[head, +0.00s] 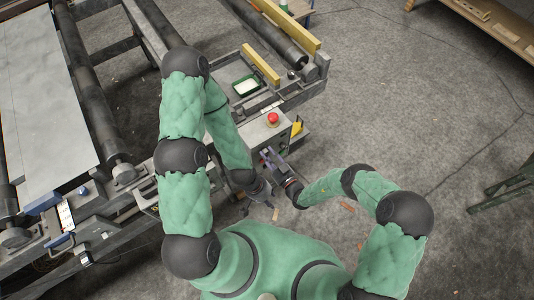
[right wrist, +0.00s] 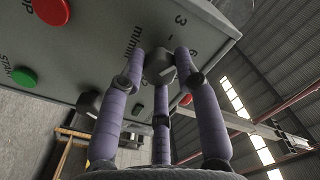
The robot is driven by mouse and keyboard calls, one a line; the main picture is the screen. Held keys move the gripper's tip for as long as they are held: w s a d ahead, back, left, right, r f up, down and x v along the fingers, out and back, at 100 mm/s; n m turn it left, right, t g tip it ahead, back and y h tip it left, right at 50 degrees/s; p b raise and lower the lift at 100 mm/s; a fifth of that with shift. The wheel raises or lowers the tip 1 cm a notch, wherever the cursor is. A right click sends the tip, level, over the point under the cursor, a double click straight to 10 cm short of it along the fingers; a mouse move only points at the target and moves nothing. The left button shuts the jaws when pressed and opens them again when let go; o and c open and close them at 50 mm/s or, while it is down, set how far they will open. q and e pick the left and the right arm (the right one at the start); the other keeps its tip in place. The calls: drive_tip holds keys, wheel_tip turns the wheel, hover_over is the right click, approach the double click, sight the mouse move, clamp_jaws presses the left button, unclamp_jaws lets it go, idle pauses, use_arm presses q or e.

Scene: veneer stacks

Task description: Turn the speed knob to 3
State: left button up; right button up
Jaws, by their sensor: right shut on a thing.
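The speed knob (right wrist: 159,66) is a dark round knob on a grey control panel in the right wrist view. Printed marks 3 and 6 and the text m/min stand around it. The purple fingers of my right gripper (right wrist: 160,85) are closed around the knob. I cannot make out where its pointer stands. In the head view my right gripper (head: 270,158) reaches the front of the grey control box (head: 258,132), and the knob is hidden there. My left gripper (head: 262,195) hangs below it, apart from the box; its fingers are too small to read.
A red mushroom button (head: 272,118) tops the box. The panel has a red button (right wrist: 51,10), a green START button (right wrist: 24,77) and another dark knob (right wrist: 89,103).

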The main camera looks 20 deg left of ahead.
drive_tip(key=shift+n, duration=0.9)
drive_tip(key=shift+p, duration=0.3)
drive_tip(key=shift+n, duration=0.8)
drive_tip(key=o, duration=0.8)
drive_tip(key=shift+d, duration=0.1)
